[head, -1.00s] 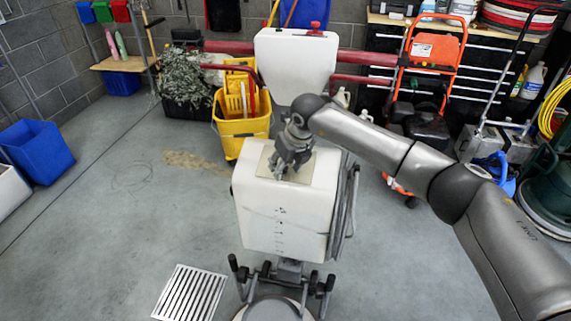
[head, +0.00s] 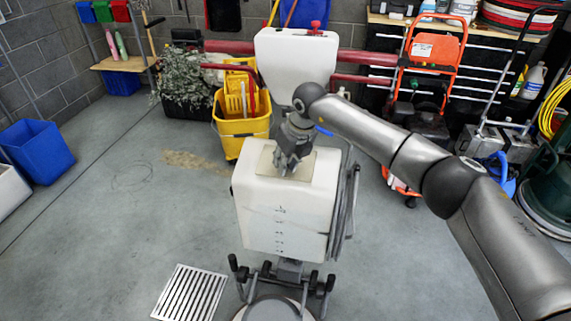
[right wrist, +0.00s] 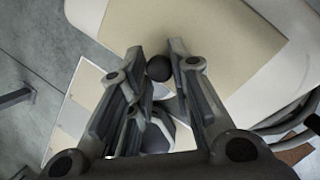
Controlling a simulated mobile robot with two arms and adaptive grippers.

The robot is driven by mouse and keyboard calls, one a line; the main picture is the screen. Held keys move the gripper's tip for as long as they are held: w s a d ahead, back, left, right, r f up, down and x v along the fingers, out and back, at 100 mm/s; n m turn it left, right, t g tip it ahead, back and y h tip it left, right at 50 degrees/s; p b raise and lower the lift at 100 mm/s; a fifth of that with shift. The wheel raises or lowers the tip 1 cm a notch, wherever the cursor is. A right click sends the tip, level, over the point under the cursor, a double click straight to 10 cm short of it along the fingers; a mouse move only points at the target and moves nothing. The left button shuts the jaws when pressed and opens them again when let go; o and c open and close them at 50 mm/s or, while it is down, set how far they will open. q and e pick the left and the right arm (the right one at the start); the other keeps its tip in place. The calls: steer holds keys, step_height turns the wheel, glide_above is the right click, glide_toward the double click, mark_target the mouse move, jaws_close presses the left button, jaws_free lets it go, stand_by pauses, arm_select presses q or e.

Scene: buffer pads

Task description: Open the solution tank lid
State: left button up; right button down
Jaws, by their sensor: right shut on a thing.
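The solution tank (head: 285,225) is a white box on a wheeled machine in the middle of the head view. Its lid (head: 326,163) is a flat beige plate on top of the tank, and it also shows in the right wrist view (right wrist: 225,45). My right gripper (head: 283,172) points down over the lid and partly hides it. In the right wrist view its fingers (right wrist: 160,70) are on both sides of a small dark round knob (right wrist: 158,68), shut on it. I cannot tell whether the lid is raised from the tank. My left gripper is not in view.
A yellow mop bucket (head: 240,130) and a second white tank (head: 294,65) stand behind. An orange hand truck (head: 436,48) is at the back right. A floor grate (head: 190,292) lies in front. The floor to the left is clear up to the blue bin (head: 38,150).

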steer(key=shift+w+r, duration=0.15)
steer(key=shift+r, duration=0.15)
steer(key=shift+w+d+r+b, duration=0.2)
steer(key=shift+w+r, duration=0.1)
steer(key=shift+r, duration=0.3)
steer(key=shift+w+d+r+b, duration=0.15)
steer(key=shift+w+r, duration=0.1)
steer(key=shift+r, duration=0.35)
steer(key=shift+w+r, duration=0.7)
steer(key=shift+w, duration=0.1)
steer(key=shift+r, duration=0.1)
